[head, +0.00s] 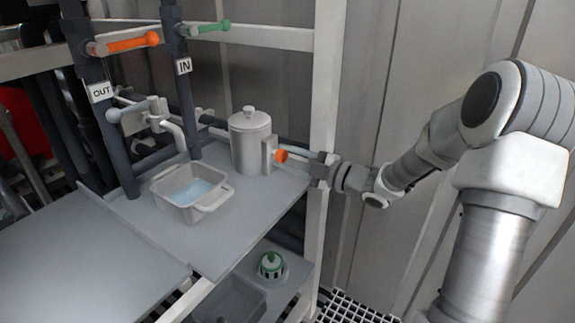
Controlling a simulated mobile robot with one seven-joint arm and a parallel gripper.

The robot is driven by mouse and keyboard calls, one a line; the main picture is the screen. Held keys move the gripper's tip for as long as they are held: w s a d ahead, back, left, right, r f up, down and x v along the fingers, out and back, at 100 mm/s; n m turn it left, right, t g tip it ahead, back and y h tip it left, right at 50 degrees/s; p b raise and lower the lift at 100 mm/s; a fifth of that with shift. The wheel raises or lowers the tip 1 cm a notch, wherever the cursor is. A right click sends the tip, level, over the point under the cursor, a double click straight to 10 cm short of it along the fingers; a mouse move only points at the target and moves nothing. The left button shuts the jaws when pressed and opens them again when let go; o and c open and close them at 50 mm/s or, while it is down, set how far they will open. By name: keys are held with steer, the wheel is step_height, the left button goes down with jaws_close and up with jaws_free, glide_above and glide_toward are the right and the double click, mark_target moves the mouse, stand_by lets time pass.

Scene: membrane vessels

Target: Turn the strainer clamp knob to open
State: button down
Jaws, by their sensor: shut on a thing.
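The strainer (250,146) is a grey lidded canister standing upright at the back of the grey shelf. A pale clamp block (268,154) sits on its right side. The orange clamp knob (281,156) sticks out from this block. My gripper (291,158) reaches in from the right and is shut on the knob. The fingertips are small here and partly hidden, so their exact grip on the knob is hard to see. The knob's turn angle cannot be told.
A tub (191,203) with bluish liquid stands left of the strainer. Pipes with an orange handle (132,43) and a green handle (210,27) rise behind. A white post (323,110) stands close to my gripper.

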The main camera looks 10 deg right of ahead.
steer(key=shift+d+n, duration=0.1)
steer(key=shift+n, duration=0.3)
steer(key=shift+c, duration=2.2)
jaws_free()
steer(key=p+v, duration=0.3)
steer(key=v, duration=1.4)
steer(key=shift+p, duration=0.4)
steer(key=shift+s+d+r, duration=0.1)
steer(key=shift+s, duration=0.05)
